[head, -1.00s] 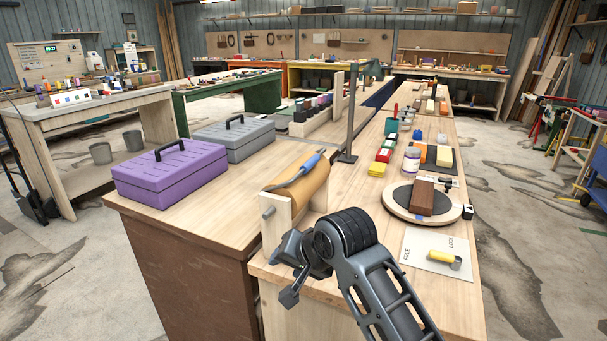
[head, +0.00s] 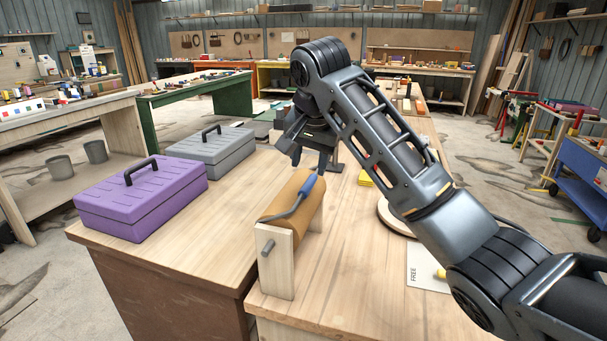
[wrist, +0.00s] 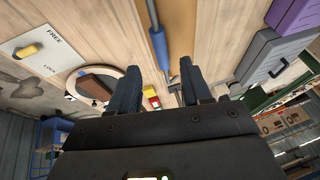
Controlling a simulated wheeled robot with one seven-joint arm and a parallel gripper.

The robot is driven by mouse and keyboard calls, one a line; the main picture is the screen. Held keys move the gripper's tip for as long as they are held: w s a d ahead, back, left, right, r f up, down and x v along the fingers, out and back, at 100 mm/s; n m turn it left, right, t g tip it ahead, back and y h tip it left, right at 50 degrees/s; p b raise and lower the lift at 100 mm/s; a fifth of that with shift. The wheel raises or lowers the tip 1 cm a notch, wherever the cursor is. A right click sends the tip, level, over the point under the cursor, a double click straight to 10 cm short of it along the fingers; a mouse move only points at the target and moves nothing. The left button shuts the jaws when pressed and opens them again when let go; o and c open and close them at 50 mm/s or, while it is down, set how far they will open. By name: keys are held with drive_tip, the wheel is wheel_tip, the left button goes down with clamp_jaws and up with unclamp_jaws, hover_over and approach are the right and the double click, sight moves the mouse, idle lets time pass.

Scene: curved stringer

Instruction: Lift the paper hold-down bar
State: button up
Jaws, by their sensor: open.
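The brown paper roll (head: 287,192) sits in a wooden stand (head: 277,270) on the bench. The hold-down bar (head: 288,213) is a thin grey bar lying against the roll, with a blue grip (head: 309,187) at its upper end. My gripper (head: 310,160) is just above and beyond the blue grip, apart from it. In the wrist view my gripper (wrist: 158,67) is open and empty. There the blue grip (wrist: 160,48) shows in line with the gap between the fingers, beside the brown roll (wrist: 183,20).
A purple toolbox (head: 140,197) and a grey toolbox (head: 208,150) stand left of the roll. A card marked FREE and LOCK (wrist: 43,47) with a yellow lever (wrist: 27,51) and a round board (wrist: 72,92) lie on the other side. My arm hides much of the right bench.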

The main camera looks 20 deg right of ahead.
sight(307, 185)
drive_tip(key=shift+p+x, duration=0.45)
drive_tip(key=shift+x, duration=3.4)
clamp_jaws()
